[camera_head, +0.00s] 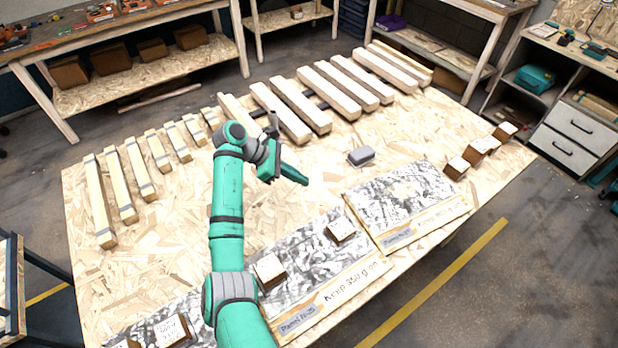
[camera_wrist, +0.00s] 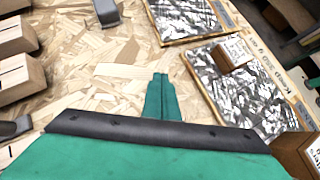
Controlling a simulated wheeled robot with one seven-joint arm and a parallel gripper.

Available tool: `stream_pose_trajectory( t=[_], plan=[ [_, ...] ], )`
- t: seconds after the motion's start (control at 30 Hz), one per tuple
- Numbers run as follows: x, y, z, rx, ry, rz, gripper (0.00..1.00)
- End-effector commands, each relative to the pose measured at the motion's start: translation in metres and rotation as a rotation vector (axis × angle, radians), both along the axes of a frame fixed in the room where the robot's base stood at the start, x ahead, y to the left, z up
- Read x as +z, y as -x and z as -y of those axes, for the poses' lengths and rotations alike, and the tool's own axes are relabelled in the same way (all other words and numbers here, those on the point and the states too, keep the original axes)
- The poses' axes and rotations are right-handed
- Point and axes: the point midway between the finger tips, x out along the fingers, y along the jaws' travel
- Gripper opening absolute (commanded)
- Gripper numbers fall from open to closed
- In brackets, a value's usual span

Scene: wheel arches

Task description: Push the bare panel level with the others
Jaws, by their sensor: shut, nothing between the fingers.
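The bare panel (camera_head: 413,190) is a black-and-white patterned sheet with a labelled wooden front strip, lying at the right of the table's front row with no block on it. It sits slightly farther back than the middle panel (camera_head: 318,262), which carries blocks. A third panel (camera_head: 128,335) at the left also carries blocks and is partly hidden by my arm. In the wrist view the bare panel (camera_wrist: 183,18) is at the top, its back edge offset from the neighbouring panel (camera_wrist: 245,92). My gripper (camera_head: 305,181) is shut and empty behind the panels, apart from the bare one; its fingers show here (camera_wrist: 160,88).
A small grey object (camera_head: 361,156) lies behind the bare panel. Long wooden bars (camera_head: 318,98) stand in a row at the back, shorter ones (camera_head: 120,195) at the left. Several blocks (camera_head: 480,148) sit on the right edge. Bare board lies around my gripper.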

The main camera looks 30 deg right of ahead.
Motion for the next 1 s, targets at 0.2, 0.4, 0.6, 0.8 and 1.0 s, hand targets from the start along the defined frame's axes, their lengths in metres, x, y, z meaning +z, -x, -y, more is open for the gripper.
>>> stream_pose_trajectory(
  t=[0.2, 0.4, 0.6, 0.8, 1.0],
  plan=[
    [-0.028, 0.014, 0.024, -0.001, 0.000, -0.003, 0.00],
    [-0.055, 0.026, 0.047, -0.002, -0.002, -0.003, 0.00],
    [-0.061, 0.039, 0.072, -0.004, -0.001, 0.001, 0.00],
    [-0.061, 0.047, 0.087, -0.004, 0.000, -0.001, 0.00],
    [-0.061, 0.048, 0.089, -0.001, 0.000, -0.001, 0.00]
  ],
)
